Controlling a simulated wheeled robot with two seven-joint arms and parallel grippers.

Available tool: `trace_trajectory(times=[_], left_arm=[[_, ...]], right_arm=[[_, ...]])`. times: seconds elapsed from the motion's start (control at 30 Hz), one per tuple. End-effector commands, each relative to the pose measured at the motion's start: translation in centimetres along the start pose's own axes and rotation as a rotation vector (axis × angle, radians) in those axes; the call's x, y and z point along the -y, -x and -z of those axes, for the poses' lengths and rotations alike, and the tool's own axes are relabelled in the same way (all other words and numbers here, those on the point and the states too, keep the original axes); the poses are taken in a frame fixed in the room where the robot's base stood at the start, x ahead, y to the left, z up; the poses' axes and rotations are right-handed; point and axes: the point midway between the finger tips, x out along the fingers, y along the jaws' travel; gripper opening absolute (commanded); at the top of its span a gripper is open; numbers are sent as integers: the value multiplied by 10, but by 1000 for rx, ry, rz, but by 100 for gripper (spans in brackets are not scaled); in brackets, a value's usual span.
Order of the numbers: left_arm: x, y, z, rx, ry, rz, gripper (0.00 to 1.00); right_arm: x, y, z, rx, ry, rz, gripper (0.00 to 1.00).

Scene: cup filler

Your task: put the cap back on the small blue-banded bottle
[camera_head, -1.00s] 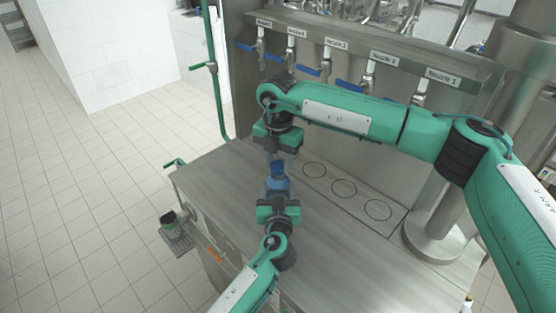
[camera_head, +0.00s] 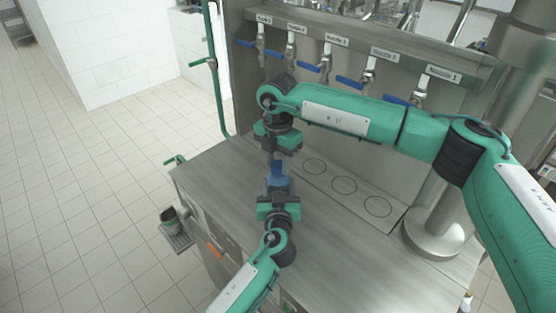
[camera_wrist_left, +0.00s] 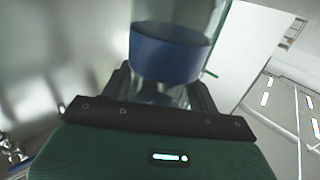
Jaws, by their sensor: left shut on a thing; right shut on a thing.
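The small bottle (camera_head: 278,187) is in the middle of the head view, above the counter. My left gripper (camera_head: 278,194) comes from below and is shut on it. In the left wrist view the clear bottle with its wide blue band (camera_wrist_left: 170,57) stands between the fingers; its top is out of that view. My right gripper (camera_head: 274,158) is above the bottle, pointing down, and is shut on the blue cap (camera_head: 277,167). The cap is at the bottle's top, partly hidden by the fingers. I cannot tell whether it touches the neck or is seated.
The steel counter (camera_head: 225,180) has ring-marked spots (camera_head: 344,186) at the right. A row of nozzles with blue levers (camera_head: 349,82) hangs behind. A dark cup (camera_head: 170,217) stands on a small side tray (camera_head: 181,242) at the left.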

Motion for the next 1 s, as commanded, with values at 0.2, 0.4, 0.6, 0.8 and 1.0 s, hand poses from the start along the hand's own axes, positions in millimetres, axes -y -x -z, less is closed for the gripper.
trace_trajectory(times=[0.2,0.4,0.6,0.8,1.0], left_arm=[[0,0,-1,2,-1,1,0],[0,0,-1,2,-1,1,0],[0,0,-1,2,-1,1,0],[0,0,-1,2,-1,1,0],[0,0,-1,3,-1,1,0]], right_arm=[[-1,1,0,0,-344,-3,15],[-2,0,0,-1,-664,-2,15],[-2,0,-1,-2,-982,-3,15],[-2,1,-1,-2,-1216,-5,15],[-2,1,-2,-2,-1283,-5,15]])
